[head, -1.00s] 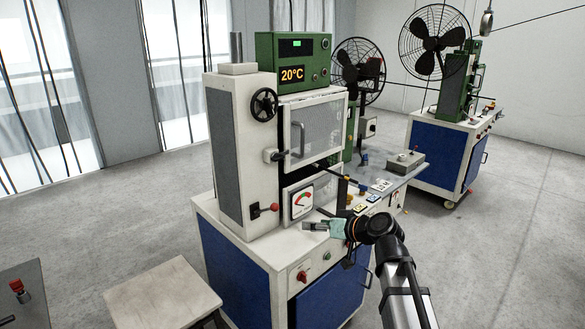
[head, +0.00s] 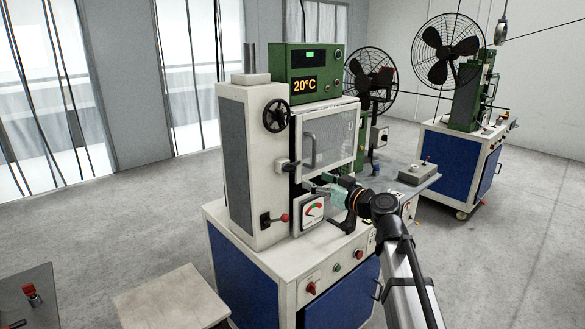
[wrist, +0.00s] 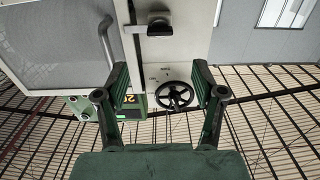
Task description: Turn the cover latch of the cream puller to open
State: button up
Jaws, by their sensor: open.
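The cream puller (head: 262,200) is a tall cream machine body standing on a blue and cream cabinet. Its clear cover (head: 337,138) with a grey handle (head: 311,150) appears closed. The cover latch (head: 286,166) is a small dark knob on a light mount at the cover's left edge; it also shows at the top of the wrist view (wrist: 159,25). My gripper (head: 318,188) is in front of the machine, right of and below the latch, just above the gauge. In the wrist view my gripper (wrist: 161,74) is open and empty, its fingers apart from the latch.
A black handwheel (head: 276,115) sits above the latch, and a red-knobbed lever (head: 284,217) below it. The dial gauge (head: 312,210) is close under my gripper. A green temperature box (head: 305,72) stands on top. A stool (head: 170,300) is at the front left.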

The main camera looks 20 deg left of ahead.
aim_at(291, 169)
jog(key=p+x, duration=0.2)
jog(key=x, duration=0.9)
jog(key=c, duration=1.1)
